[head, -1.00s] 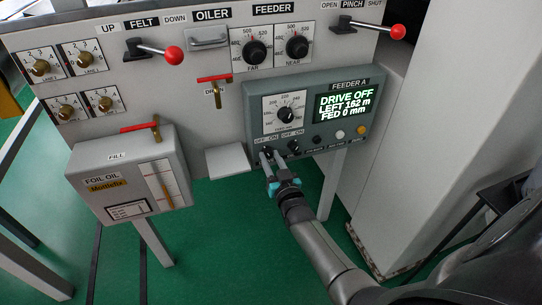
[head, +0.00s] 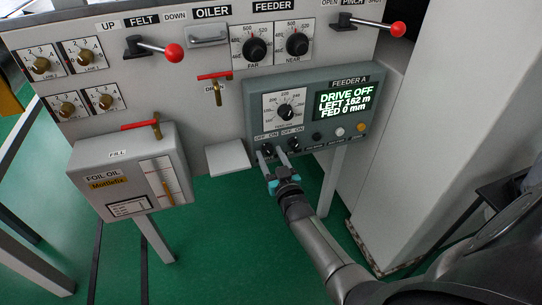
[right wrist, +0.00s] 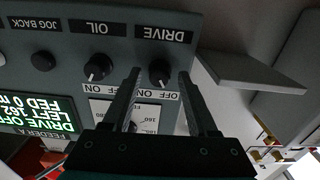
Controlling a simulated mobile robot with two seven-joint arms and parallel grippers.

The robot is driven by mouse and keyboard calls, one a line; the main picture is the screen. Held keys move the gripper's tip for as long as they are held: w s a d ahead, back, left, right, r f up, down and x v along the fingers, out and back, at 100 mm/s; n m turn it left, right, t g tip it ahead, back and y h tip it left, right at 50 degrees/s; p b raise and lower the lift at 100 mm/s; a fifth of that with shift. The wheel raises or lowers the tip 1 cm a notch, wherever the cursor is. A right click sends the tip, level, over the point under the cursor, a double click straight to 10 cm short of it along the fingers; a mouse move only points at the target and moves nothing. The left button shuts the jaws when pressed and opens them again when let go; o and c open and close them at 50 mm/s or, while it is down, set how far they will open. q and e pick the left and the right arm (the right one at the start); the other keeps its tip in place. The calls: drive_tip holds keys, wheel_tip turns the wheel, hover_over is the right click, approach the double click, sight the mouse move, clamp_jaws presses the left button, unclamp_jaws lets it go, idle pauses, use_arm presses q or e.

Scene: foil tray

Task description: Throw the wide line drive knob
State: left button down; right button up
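The drive knob (head: 267,150) is a small black knob with a pale pointer mark, at the lower left of the grey FEEDER A box (head: 256,104). It also shows under the DRIVE label in the right wrist view (right wrist: 160,72), which is upside down. My right gripper (head: 271,153) is open, with one finger on each side of this knob and gaps visible in the wrist view (right wrist: 159,76). The similar oil knob (right wrist: 97,67) lies just outside one finger. The display (head: 343,103) reads DRIVE OFF, LEFT 162 m, FED 0 mm. My left gripper is not seen.
A dial (head: 291,110) sits above the knobs; small buttons (head: 340,131) are to their right. A grey ledge (head: 228,158) juts out left of the box. The foil oil tank (head: 130,175) stands further left. Red-knobbed levers (head: 173,53) are above.

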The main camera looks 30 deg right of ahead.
drive_tip(key=shift+o, duration=0.4)
drive_tip(key=shift+s, duration=0.2)
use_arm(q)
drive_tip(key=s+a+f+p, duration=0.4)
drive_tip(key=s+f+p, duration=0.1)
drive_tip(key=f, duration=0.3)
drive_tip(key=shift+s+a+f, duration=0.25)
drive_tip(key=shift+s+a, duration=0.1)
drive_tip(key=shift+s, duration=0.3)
use_arm(e)
drive_tip(key=v, duration=1.4)
drive_tip(key=shift+s+a, duration=0.25)
drive_tip(key=shift+s, duration=0.1)
